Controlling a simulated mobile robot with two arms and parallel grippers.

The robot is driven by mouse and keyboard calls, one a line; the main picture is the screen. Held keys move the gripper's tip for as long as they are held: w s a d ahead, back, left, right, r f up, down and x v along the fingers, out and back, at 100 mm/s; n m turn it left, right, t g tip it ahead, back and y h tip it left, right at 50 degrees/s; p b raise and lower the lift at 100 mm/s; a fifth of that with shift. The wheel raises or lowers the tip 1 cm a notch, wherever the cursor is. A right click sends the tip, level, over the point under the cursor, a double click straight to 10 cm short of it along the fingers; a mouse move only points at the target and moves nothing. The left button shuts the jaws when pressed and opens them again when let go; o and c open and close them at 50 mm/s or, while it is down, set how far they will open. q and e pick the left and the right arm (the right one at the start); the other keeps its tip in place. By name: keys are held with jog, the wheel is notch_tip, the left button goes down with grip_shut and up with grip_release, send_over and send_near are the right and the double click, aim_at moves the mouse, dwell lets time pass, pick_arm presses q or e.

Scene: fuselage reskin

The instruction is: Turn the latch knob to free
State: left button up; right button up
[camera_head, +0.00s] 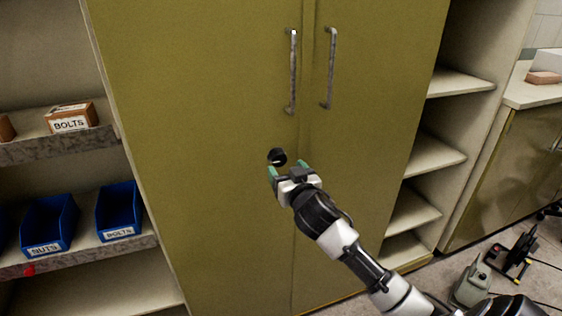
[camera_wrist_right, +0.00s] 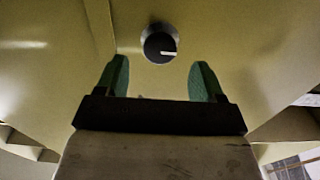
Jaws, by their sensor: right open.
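The latch knob (camera_head: 277,156) is a small, round, black knob on the left door of the olive-yellow cabinet (camera_head: 200,110), below the handles. In the right wrist view the knob (camera_wrist_right: 160,44) shows a grey rim and a white pointer mark aimed to the right. My right gripper (camera_head: 287,168) is open, with its green-padded fingertips just short of the knob. In the right wrist view the knob sits ahead of and between the two fingers (camera_wrist_right: 160,80), with nothing held. I cannot tell whether a fingertip touches it. My left gripper is not in view.
Two metal handles (camera_head: 292,70) (camera_head: 330,68) stand out from the doors above the knob. Shelves on the left hold blue bins (camera_head: 118,212) and a bolts box (camera_head: 71,117). Open shelves (camera_head: 432,155) are on the right. Equipment (camera_head: 472,281) stands on the floor at lower right.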

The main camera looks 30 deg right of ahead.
aim_at(280, 161)
jog(key=shift+x, duration=2)
jog(key=c, duration=0.9)
